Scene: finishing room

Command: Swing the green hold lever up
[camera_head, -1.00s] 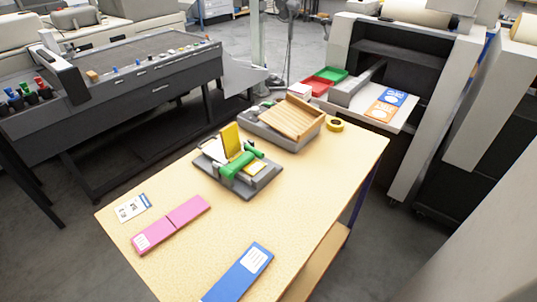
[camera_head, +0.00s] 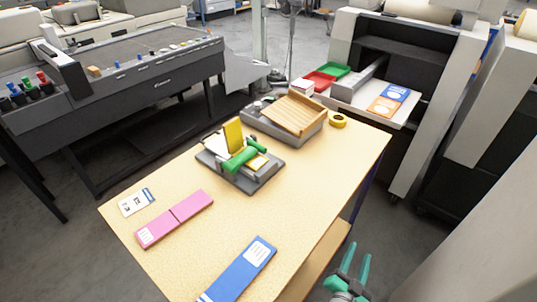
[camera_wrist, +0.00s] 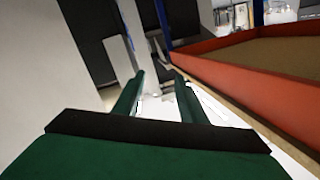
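The green hold lever (camera_head: 243,158) is part of a small grey device (camera_head: 270,172) on the wooden table (camera_head: 300,205). The lever lies low across the device, in front of an upright yellow plate (camera_head: 233,136). My gripper (camera_head: 355,262) shows at the bottom right of the head view, off the table's right side and well apart from the lever. Its two teal fingers are spread with nothing between them. The fingers also show apart and empty in the wrist view (camera_wrist: 155,88). The lever is not in the wrist view.
A grey tray with a slatted wooden lid (camera_head: 292,113) stands behind the device, beside a yellow tape roll (camera_head: 337,121). A grey machine (camera_head: 400,60) stands at back right.

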